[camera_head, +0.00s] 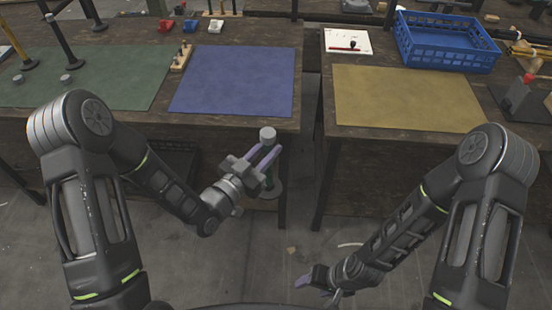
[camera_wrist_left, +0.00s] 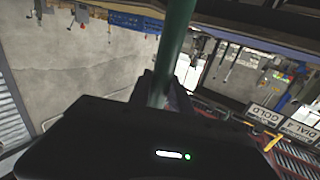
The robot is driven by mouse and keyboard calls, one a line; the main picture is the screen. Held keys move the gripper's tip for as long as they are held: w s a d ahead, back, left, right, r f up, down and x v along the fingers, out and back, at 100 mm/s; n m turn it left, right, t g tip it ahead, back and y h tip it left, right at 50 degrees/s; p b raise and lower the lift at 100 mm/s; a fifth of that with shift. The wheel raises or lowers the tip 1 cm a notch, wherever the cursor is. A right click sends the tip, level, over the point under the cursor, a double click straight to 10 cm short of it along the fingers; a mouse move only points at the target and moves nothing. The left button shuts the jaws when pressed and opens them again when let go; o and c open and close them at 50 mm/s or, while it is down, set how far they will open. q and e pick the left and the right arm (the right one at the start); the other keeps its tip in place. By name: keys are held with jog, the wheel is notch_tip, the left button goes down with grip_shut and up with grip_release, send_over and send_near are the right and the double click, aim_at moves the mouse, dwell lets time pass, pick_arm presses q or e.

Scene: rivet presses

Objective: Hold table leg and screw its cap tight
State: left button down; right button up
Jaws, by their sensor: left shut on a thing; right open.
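My left gripper (camera_head: 264,157) is shut on a green table leg (camera_head: 269,176) and holds it roughly upright in front of the table edge. A grey cap (camera_head: 267,134) sits at the leg's top end, just above the purple fingers; how tight it is, I cannot tell. A round foot shows at the leg's lower end, partly hidden by the gripper. In the left wrist view the green leg (camera_wrist_left: 177,42) rises between the dark fingers. My right gripper (camera_head: 303,281) is low at the bottom centre, open and apart from the leg, with only part of its fingers visible.
Other legs and grey caps (camera_head: 66,79) are at the green mat (camera_head: 120,85) on the left. A blue mat (camera_head: 235,80) and a yellow mat (camera_head: 405,100) are bare. A blue crate (camera_head: 445,55) stands at the back right. A gap separates the two tables.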

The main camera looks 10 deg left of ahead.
pick_arm(q)
jog(key=w+a+r+n+t+y, duration=0.1)
jog(key=w+a+r+n+y, duration=0.1)
jog(key=a, duration=0.4)
jog(key=w+a+r+n+t+y, duration=0.1)
jog(key=w+a+r+n+y, duration=0.2)
jog(key=w+a+n+y, duration=0.1)
jog(key=w+a+y, duration=0.1)
jog(key=a+y, duration=0.1)
jog(key=y, duration=0.1)
jog(key=shift+r, duration=0.25)
